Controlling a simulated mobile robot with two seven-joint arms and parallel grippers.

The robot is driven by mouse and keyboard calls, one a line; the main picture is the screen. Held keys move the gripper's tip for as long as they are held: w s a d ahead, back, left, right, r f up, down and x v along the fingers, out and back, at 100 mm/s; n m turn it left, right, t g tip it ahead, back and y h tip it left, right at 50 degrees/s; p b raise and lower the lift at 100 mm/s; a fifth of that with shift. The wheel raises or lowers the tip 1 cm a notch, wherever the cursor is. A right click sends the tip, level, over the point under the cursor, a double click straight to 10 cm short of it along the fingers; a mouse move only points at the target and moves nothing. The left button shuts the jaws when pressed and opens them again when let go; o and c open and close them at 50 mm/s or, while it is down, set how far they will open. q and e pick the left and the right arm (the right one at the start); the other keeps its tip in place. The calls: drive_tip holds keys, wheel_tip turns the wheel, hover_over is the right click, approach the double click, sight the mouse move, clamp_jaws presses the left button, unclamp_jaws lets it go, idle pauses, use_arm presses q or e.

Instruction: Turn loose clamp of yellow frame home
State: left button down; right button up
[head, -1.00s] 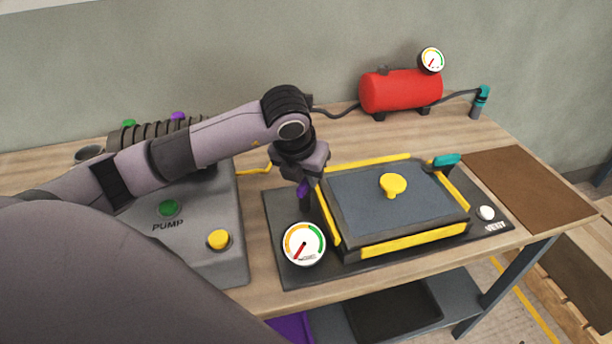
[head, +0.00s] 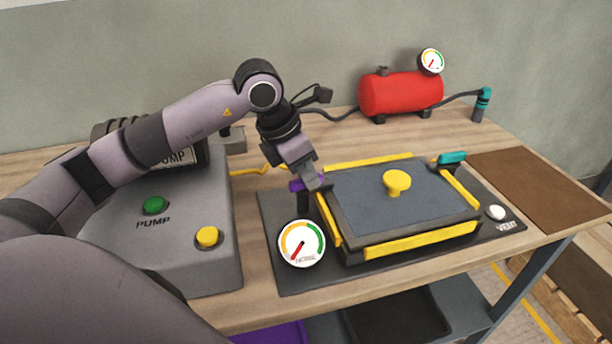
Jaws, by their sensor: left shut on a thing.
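The yellow frame (head: 420,244) edges a dark grey mould lid (head: 360,200) on a black base plate. A clamp with a purple handle (head: 297,186) stands on a dark post at the frame's left side. My left gripper (head: 313,180) comes down from the upper left and is shut on this purple handle, hiding part of it. A second clamp with a teal handle (head: 453,157) is at the frame's back right corner. My right gripper is not in view.
A gauge (head: 302,243) stands close in front of the purple clamp. A yellow knob (head: 397,182) rises from the lid. The grey pump box (head: 190,265) is at left, a red tank (head: 400,92) behind. A brown mat (head: 530,185) at right is bare.

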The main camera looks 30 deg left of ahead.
use_arm(q)
drive_tip(key=shift+r+m, duration=0.1)
drive_tip(key=shift+m, duration=0.4)
drive_tip(key=c, duration=1.1)
unclamp_jaws()
drive_tip(key=v, duration=0.7)
drive_tip(key=shift+a, duration=0.1)
